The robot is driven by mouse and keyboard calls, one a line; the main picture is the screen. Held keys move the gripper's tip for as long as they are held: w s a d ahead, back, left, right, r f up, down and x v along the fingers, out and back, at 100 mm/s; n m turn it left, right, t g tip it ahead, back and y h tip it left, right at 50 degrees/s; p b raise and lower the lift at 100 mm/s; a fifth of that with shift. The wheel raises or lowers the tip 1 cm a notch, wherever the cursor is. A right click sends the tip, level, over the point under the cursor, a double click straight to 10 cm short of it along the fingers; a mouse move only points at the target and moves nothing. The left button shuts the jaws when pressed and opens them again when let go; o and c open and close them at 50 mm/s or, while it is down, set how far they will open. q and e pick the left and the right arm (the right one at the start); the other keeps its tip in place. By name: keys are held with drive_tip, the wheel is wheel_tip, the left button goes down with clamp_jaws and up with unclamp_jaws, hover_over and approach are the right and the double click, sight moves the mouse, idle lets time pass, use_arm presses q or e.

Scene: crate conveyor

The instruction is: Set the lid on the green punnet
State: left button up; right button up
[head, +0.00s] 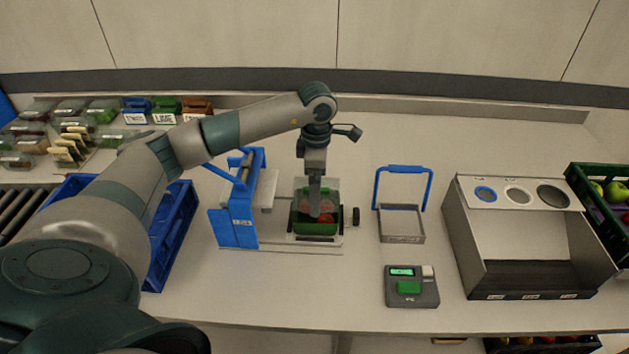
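The green punnet (317,229) sits on the white plate of the blue-framed device, left of the picture's middle, with red produce inside. A clear, pale sheet that looks like the lid (331,190) shows above and behind the punnet's far side; I cannot tell whether it rests on the rim or is tilted up. My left gripper (315,213) points straight down over the punnet, in front of the clear sheet. Its fingers are too small and overlapped to tell whether they are open or hold the lid. My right gripper is not in view.
The blue device (238,218) stands just left of the punnet. A blue-handled stand (402,226), a green-button scale (411,288) and a grey sorting chute (530,240) stand to the right. A blue crate (176,232) lies left. The front middle of the table is clear.

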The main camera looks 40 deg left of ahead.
use_arm(q)
wheel_tip(320, 180, down, 3)
drive_tip(key=shift+r+b, duration=0.1)
drive_tip(key=shift+b, duration=0.3)
drive_tip(key=shift+a+f+b, duration=0.15)
drive_tip(key=shift+f+b, duration=0.4)
drive_tip(key=shift+d, duration=0.2)
drive_tip(key=o, duration=0.6)
drive_tip(key=shift+o, duration=0.2)
